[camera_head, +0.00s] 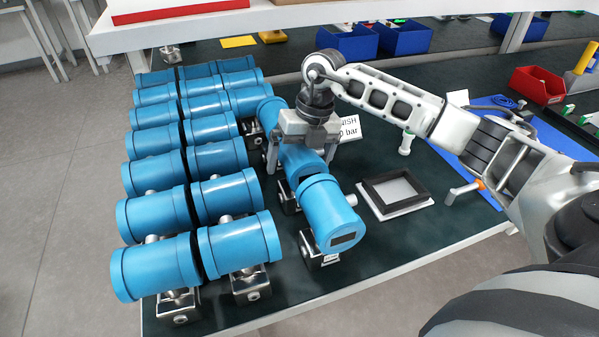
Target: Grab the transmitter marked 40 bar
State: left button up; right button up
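Blue cylindrical transmitters on metal bases stand in columns on the dark table top. The right-hand column has a near transmitter (331,213) with a dark display, and a middle transmitter (302,165) just behind it. My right gripper (302,158) is over the middle transmitter from above, its fingers spread wide on either side. I see no clear grip on it. A white sign (349,130) behind the gripper is partly hidden; "NISH" and "0 bar" are readable. No 40 bar marking is legible on any transmitter. My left gripper is not in view.
A black-framed white tray (396,191) lies right of the column. Blue bins (347,43) stand at the back, a red bin (537,85) at the right, near a blue mat (483,187). A white shelf (200,27) overhangs the back. Other transmitters crowd the left.

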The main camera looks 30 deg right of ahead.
jog(key=shift+f, duration=0.25)
dwell(0.3)
jog(key=c, duration=1.7)
jog(key=shift+w+r, duration=0.15)
jog(key=shift+r, duration=0.05)
jog(key=c, duration=0.4)
jog(key=shift+r, duration=0.1)
